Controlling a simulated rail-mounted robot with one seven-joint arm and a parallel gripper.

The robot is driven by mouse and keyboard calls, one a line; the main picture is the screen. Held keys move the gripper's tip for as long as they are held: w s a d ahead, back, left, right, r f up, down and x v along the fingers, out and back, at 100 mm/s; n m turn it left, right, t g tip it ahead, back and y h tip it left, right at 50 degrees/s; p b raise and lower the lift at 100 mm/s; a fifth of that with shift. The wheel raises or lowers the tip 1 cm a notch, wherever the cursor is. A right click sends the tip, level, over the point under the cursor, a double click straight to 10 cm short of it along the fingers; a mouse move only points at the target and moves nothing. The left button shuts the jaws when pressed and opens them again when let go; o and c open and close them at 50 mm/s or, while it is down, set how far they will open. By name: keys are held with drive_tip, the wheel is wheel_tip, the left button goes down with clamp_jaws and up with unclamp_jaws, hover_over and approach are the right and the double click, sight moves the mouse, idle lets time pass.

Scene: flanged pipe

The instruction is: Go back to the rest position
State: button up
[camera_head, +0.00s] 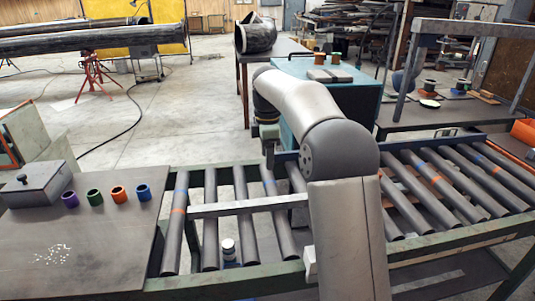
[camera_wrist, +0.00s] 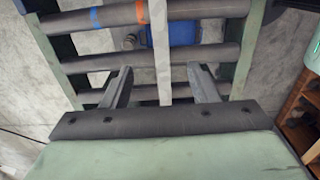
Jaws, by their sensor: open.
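My gripper (camera_wrist: 161,68) is open in the wrist view, its two fingers spread wide with nothing gripped between them. A pale flat bar (camera_wrist: 160,40) across the conveyor shows in the gap between the fingers, apart from both; its height below them is hard to judge. In the head view my arm bends over the roller conveyor, and my gripper (camera_head: 269,152) hangs at its far side, mostly hidden by the arm. The bar (camera_head: 245,205) also shows there, lying across the rollers. A flanged pipe piece (camera_head: 257,36) rests on a back table.
The roller conveyor (camera_head: 212,232) runs left to right under my arm. A left table (camera_head: 90,245) holds a grey lidded box (camera_head: 40,184) and several coloured rings. A teal box (camera_head: 345,105) stands behind the arm. Long pipes (camera_head: 90,40) lie on red stands.

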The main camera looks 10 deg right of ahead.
idle(0.3)
drive_tip(key=s+f+m, duration=0.3)
drive_tip(key=s+m, duration=0.2)
drive_tip(key=s, duration=0.7)
drive_tip(key=s+f+m, duration=0.3)
drive_tip(key=s+m, duration=0.3)
drive_tip(key=s, duration=0.7)
drive_tip(key=s+f+m, duration=0.4)
drive_tip(key=s+m, duration=0.2)
drive_tip(key=s, duration=0.6)
drive_tip(key=shift+s+a, duration=0.25)
drive_tip(key=shift+s, duration=0.1)
